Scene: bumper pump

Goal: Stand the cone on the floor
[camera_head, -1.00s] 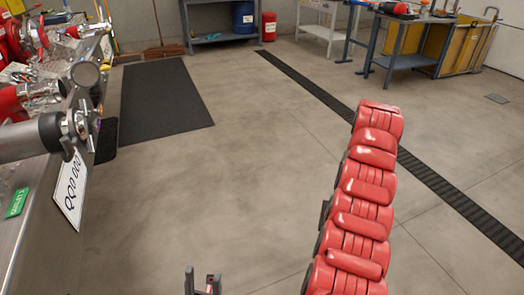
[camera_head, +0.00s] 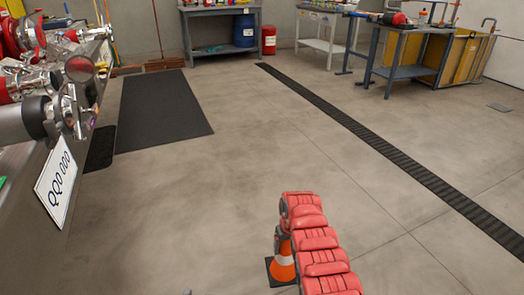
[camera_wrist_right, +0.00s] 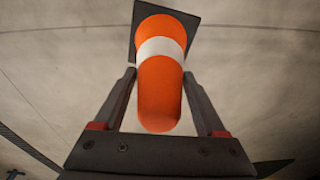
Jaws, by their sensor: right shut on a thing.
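The orange cone (camera_head: 283,262) with a white band and a dark square base shows in the head view below the end of my red-covered right arm, which hides part of it. It looks upright, base down. In the right wrist view the cone (camera_wrist_right: 160,95) lies between the two fingers of my right gripper (camera_wrist_right: 159,74), tip towards the gripper and base away. The right gripper is shut on it. I cannot tell whether the base touches the floor (camera_head: 190,220). Only a small dark tip at the bottom edge may belong to my left gripper.
The floor around the cone is clear. A dark drain strip (camera_head: 350,130) crosses the floor to the right, and a black mat (camera_head: 160,108) lies at the back left. A counter with a white plate (camera_head: 55,185) and metal parts stands on the left. Workbenches stand at the back.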

